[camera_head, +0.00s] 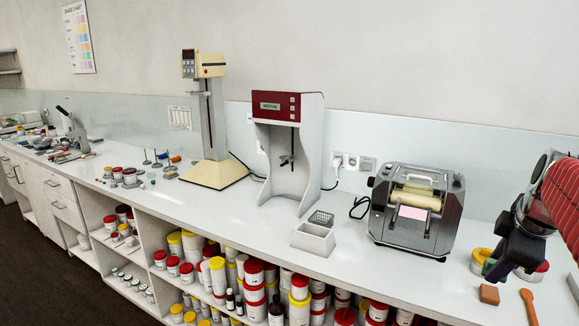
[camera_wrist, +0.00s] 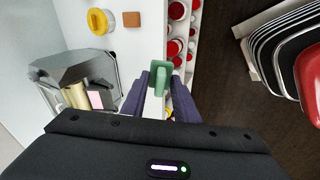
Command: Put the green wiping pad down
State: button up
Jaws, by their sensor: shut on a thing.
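The green wiping pad (camera_wrist: 158,77) is held between the two dark fingers of my gripper (camera_wrist: 158,84), in the middle of the wrist view. My gripper is shut on it. In that view the pad overlaps the front edge of the white counter (camera_wrist: 140,45); its height above the counter is hard to tell. In the head view my gripper (camera_head: 497,268) hangs at the right side, in front of a tub, and I cannot make out the pad there.
The roller mill (camera_head: 417,212) stands left of my gripper. A yellow tub (camera_head: 480,258), a brown block (camera_head: 489,294) and a wooden spatula (camera_head: 528,306) lie near it. Jars (camera_wrist: 177,12) fill shelves below the counter; bare counter lies before the mill.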

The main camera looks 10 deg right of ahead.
jog(key=m, duration=0.1)
jog(key=d+m+h, duration=0.1)
jog(key=m, duration=0.1)
jog(key=shift+s+f+g, duration=0.15)
jog(key=shift+s+g, duration=0.2)
jog(key=shift+g, duration=0.05)
jog(key=f+m+g, duration=0.1)
jog(key=m, duration=0.1)
jog(key=d+f+m+h, duration=0.1)
jog(key=m, duration=0.1)
jog(key=d+f+m+g+h, duration=0.1)
jog(key=m, duration=0.2)
jog(key=shift+w+f+g, duration=0.15)
jog(key=shift+f+g, duration=0.15)
jog(key=shift+f, duration=0.05)
jog(key=w+a+f+m+g, duration=0.2)
jog(key=w+a+f+m, duration=0.3)
jog(key=w+a+f, duration=0.65)
jog(key=w+a+f+n, duration=0.1)
jog(key=a+f, duration=0.2)
jog(key=a, duration=0.4)
jog(key=w+a+f+n+t, duration=0.1)
jog(key=w+a+f+n, duration=0.1)
jog(key=a+f, duration=0.2)
jog(key=w+a+f+n+t, duration=0.1)
jog(key=a+f, duration=0.3)
jog(key=a, duration=0.7)
jog(key=shift+w+n, duration=0.3)
jog(key=shift+n, duration=0.2)
